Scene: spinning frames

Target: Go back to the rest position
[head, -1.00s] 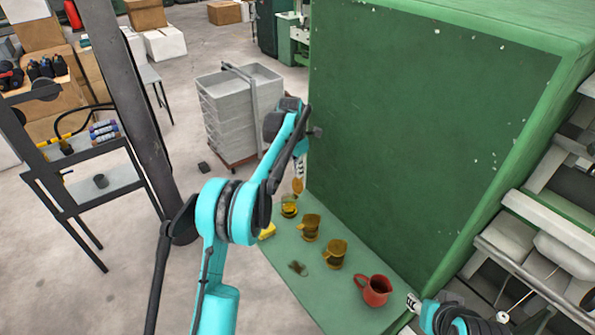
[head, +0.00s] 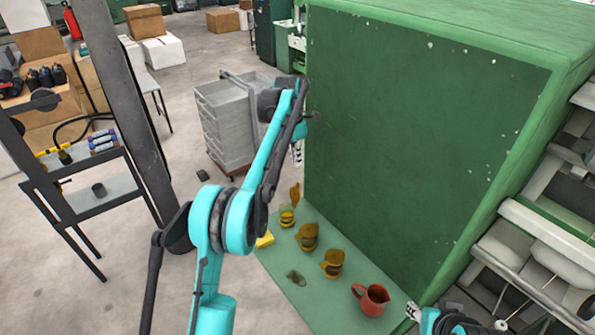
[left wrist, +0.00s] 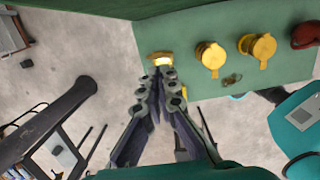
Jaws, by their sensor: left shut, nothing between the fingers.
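My left gripper (head: 298,158) is shut and empty, in the air above the far end of the green ledge (head: 330,295). In the left wrist view its fingertips (left wrist: 166,72) are together, just below a small yellow piece (left wrist: 160,59) at the ledge edge. My right gripper (head: 412,311) shows only in part at the bottom right of the head view, close to the ledge's near end; its jaws cannot be made out.
A dark post (head: 125,110) and a shelf rack (head: 105,203) stand left. Grey crates (head: 228,120) stand behind.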

